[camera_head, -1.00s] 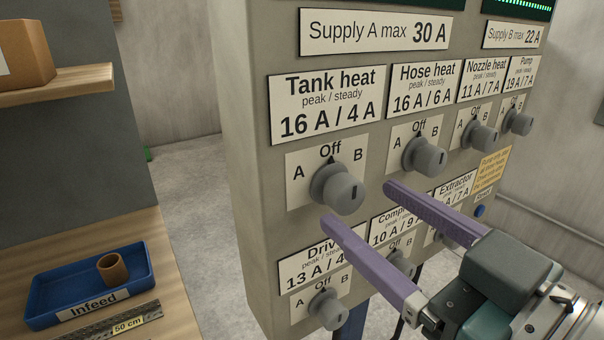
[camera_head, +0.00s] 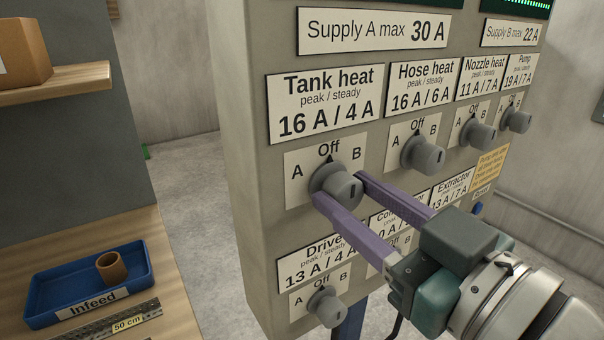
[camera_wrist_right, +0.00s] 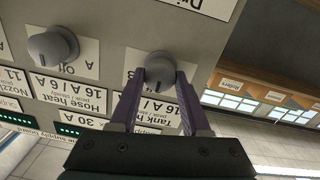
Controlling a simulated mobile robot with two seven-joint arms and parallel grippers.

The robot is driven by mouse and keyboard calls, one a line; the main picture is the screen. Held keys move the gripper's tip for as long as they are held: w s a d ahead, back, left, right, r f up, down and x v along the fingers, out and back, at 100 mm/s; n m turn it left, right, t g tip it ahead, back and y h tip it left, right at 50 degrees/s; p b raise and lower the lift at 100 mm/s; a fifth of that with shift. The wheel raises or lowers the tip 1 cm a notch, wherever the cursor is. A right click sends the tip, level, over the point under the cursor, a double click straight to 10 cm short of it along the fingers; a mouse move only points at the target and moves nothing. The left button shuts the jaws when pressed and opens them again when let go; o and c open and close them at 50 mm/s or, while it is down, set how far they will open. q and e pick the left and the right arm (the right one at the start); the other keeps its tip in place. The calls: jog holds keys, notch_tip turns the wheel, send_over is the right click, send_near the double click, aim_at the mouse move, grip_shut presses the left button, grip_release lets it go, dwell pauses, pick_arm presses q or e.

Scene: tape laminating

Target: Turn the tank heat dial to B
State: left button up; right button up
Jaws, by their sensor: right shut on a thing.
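The tank heat dial (camera_head: 338,188) is a grey round knob on the panel, under the "Tank heat" label (camera_head: 324,103). Its plate reads A on the left, Off at the top and B on the right. The small black pointer behind the knob is at Off. My right gripper (camera_head: 338,188) has its purple fingers on either side of the knob and is shut on it. In the right wrist view the same dial (camera_wrist_right: 160,72) sits between the two fingertips. My left gripper is not in view.
The hose heat dial (camera_head: 423,155) is close on the right, with the nozzle heat dial (camera_head: 477,134) and pump dial (camera_head: 516,119) beyond. The drive dial (camera_head: 325,307) is below. A blue infeed tray (camera_head: 50,318) lies on the wooden bench at left.

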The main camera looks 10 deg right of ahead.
grip_shut()
jog(key=shift+r+m+p, duration=0.1)
jog(key=shift+m+p, duration=0.55)
jog(key=shift+m, duration=0.25)
jog(key=shift+m+p, duration=0.55)
jog(key=shift+m, duration=0.65)
jog(key=m+p, duration=0.1)
jog(key=m, duration=0.2)
jog(key=shift+d, duration=0.1)
jog(key=shift+m, duration=0.7)
jog(key=o, duration=0.8)
grip_release()
